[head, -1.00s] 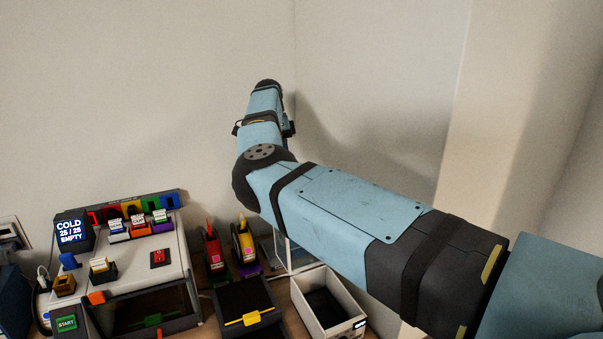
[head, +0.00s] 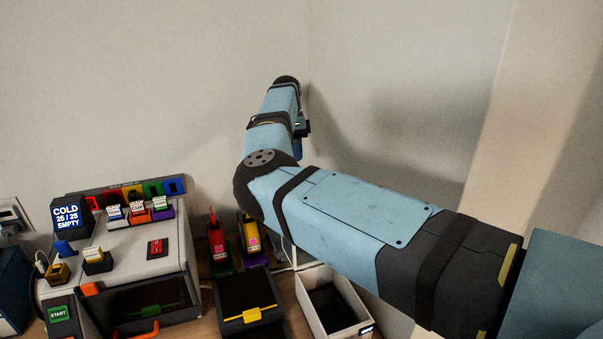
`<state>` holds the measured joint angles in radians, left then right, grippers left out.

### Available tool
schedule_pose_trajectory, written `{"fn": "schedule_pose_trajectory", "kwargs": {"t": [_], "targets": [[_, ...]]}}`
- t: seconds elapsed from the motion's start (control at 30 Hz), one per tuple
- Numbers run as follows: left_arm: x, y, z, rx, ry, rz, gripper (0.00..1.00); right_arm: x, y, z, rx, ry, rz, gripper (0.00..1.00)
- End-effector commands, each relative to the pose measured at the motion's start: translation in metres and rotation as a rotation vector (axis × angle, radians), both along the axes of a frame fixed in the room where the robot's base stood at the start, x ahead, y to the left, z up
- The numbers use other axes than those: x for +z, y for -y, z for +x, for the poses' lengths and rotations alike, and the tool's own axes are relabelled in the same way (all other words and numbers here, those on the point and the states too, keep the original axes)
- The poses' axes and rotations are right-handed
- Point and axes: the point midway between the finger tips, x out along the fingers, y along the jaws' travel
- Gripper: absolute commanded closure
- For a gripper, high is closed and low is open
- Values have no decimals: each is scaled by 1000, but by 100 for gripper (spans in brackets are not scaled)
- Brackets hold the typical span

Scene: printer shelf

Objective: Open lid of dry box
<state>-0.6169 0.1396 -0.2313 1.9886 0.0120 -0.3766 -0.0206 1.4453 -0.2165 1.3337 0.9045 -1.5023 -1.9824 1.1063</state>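The dry box (head: 232,318) appears to be the dark box with a black lid (head: 246,290) and a yellow latch (head: 253,314), low in the middle of the head view. Its lid looks closed, and its lower front is cut off by the frame edge. My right arm comes in from the right, bends above and right of the box, and reaches up toward the wall corner. No fingers of my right gripper can be made out. My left arm and gripper are out of view.
Walls close off the back.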

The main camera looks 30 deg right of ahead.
Motion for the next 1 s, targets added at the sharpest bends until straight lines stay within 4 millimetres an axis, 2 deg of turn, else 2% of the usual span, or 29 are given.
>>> {"fn": "schedule_pose_trajectory", "kwargs": {"t": [0.13,0.3,0.5,1.0], "targets": [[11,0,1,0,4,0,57,-26,-4,-11,-1,-1,2,100],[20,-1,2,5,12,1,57,-27,-9,-33,-1,1,0,100],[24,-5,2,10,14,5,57,-29,-11,-47,-1,2,0,100],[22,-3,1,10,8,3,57,-29,-12,-47,0,7,-2,100]]}}
